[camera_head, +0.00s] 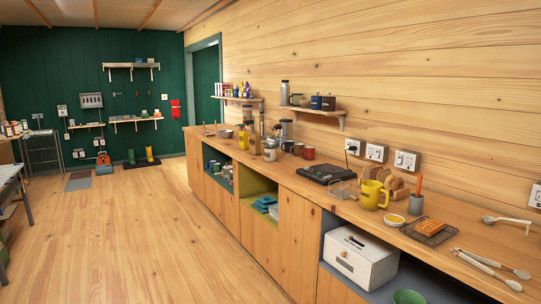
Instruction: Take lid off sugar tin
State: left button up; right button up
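No tin in the head view can be read as the sugar tin, because the labels are too small. Two small canisters stand side by side on the wall shelf above the counter: a dark blue one (315,102) and a brown one (328,103). Both look closed, with something like a lid on top. A pale jar (270,151) stands on the far part of the counter among other containers. Neither of my grippers is in view.
The long wooden counter (345,205) runs along the right wall. On it are a black flat appliance (325,173), a yellow jug (372,195), a wire rack with bread (430,230) and utensils at the near right. A white box (360,256) sits below. The floor (130,240) at left is clear.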

aim_at(270, 156)
jog(key=i+j+u, duration=0.3)
jog(key=i, duration=0.4)
jog(key=i+u, duration=0.25)
jog(key=i, duration=1.95)
jog(key=i+z, duration=0.1)
jog(key=i, duration=0.4)
jog(key=i+j+z, duration=0.15)
jog(key=i, duration=0.3)
jog(key=i+j+z, duration=0.1)
jog(key=i, duration=0.4)
jog(key=i+j+z, duration=0.2)
jog(key=i+z, duration=0.2)
jog(key=i+j+z, duration=0.85)
